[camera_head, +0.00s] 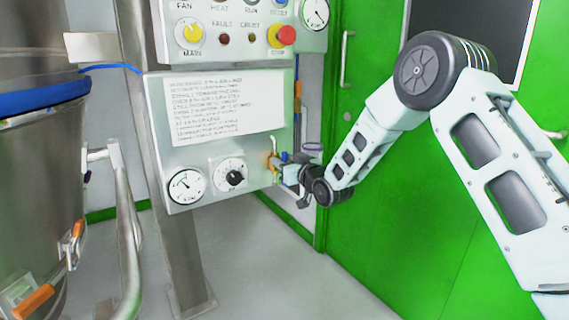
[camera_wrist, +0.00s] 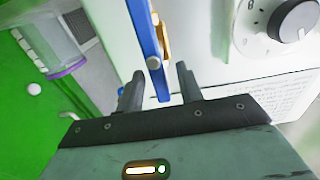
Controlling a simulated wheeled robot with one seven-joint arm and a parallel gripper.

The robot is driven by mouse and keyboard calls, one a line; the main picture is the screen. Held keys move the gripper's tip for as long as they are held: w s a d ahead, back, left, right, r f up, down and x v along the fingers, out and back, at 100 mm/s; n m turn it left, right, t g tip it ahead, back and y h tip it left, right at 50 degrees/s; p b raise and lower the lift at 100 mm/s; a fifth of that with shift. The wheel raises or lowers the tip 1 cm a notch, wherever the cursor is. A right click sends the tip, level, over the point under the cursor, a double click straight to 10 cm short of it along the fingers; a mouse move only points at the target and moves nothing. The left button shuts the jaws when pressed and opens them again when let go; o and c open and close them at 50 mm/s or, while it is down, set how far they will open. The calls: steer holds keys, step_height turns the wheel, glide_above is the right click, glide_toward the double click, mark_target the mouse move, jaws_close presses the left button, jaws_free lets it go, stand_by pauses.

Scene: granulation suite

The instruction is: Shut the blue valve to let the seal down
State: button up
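The blue valve lever (camera_wrist: 146,40) shows in the wrist view as a long flat bar. Its lower end lies between the two dark fingers of my gripper (camera_wrist: 160,72). A gap shows on each side of the bar, so the fingers are open around it and not closed on it. A brass-coloured part (camera_wrist: 164,42) sits just right of the bar. In the head view my gripper (camera_head: 288,175) is at the right side of the control panel, by the small brass and blue fittings (camera_head: 275,161). There my wrist hides much of the valve.
The grey panel (camera_head: 220,150) carries a gauge (camera_head: 186,186), a black-pointer dial (camera_head: 231,174) and a text sheet (camera_head: 222,105). A clear cylinder with a purple rim (camera_wrist: 68,68) is close by on the left in the wrist view. A green door (camera_head: 400,220) stands behind my arm.

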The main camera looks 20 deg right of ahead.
steer(key=shift+w+a, duration=0.1)
steer(key=shift+w, duration=0.1)
jaws_close()
